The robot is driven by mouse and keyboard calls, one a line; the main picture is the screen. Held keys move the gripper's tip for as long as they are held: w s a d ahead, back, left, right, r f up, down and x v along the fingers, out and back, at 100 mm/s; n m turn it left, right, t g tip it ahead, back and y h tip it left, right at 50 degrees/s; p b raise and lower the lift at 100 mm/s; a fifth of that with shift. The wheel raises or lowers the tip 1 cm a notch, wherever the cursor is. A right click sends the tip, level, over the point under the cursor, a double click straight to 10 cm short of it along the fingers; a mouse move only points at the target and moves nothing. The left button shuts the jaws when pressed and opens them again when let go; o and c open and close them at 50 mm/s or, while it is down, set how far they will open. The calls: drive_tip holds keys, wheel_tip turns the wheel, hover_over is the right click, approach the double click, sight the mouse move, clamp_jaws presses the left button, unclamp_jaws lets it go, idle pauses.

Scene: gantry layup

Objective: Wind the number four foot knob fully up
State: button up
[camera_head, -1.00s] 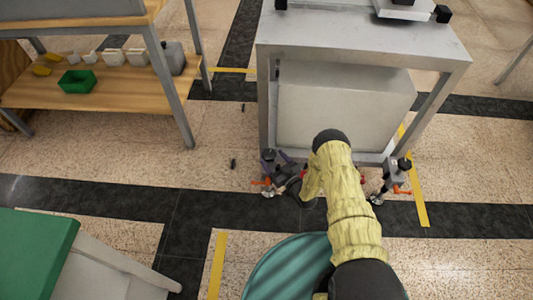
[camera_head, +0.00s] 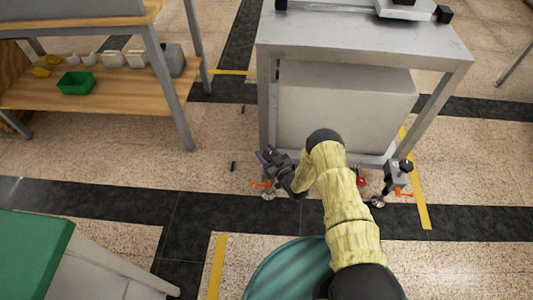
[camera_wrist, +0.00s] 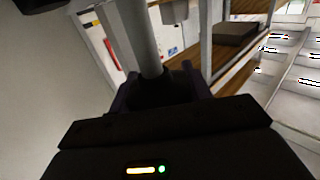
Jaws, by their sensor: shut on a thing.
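My gripper (camera_head: 272,157) is at the front left foot of the grey metal stand (camera_head: 345,40), low near the floor. In the wrist view, its dark fingers (camera_wrist: 160,88) are on either side of a dark knob (camera_wrist: 160,97) below the grey leg (camera_wrist: 137,35), shut on it. In the head view this knob is hidden by the gripper; the foot's orange lever (camera_head: 260,185) and round pad (camera_head: 268,196) show below. The front right foot has a black knob (camera_head: 406,166) and an orange lever (camera_head: 404,193). No foot number is legible.
A grey box body (camera_head: 345,110) fills the stand behind my arm. A wooden shelf bench (camera_head: 110,105) with a green bin (camera_head: 76,83) stands at left. A green-topped table (camera_head: 30,255) is at lower left. The floor left of the foot is mostly clear.

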drive_tip(key=shift+f+n+g+y, duration=0.1)
drive_tip(key=shift+n+g+y, duration=0.2)
drive_tip(key=shift+y, duration=0.1)
drive_tip(key=shift+a+n+g+y+b, duration=0.1)
drive_tip(key=shift+n+g+y+b, duration=0.5)
drive_tip(key=shift+n+y+b, duration=0.1)
drive_tip(key=shift+s+n+g+y+b, duration=0.2)
drive_tip(key=shift+n+g+y+b, duration=0.1)
drive_tip(key=shift+n+g+y, duration=0.4)
drive_tip(key=o, duration=1)
drive_tip(key=p+v, duration=0.4)
drive_tip(key=v, duration=1.3)
drive_tip(key=shift+s+r, duration=0.15)
drive_tip(key=shift+r, duration=0.1)
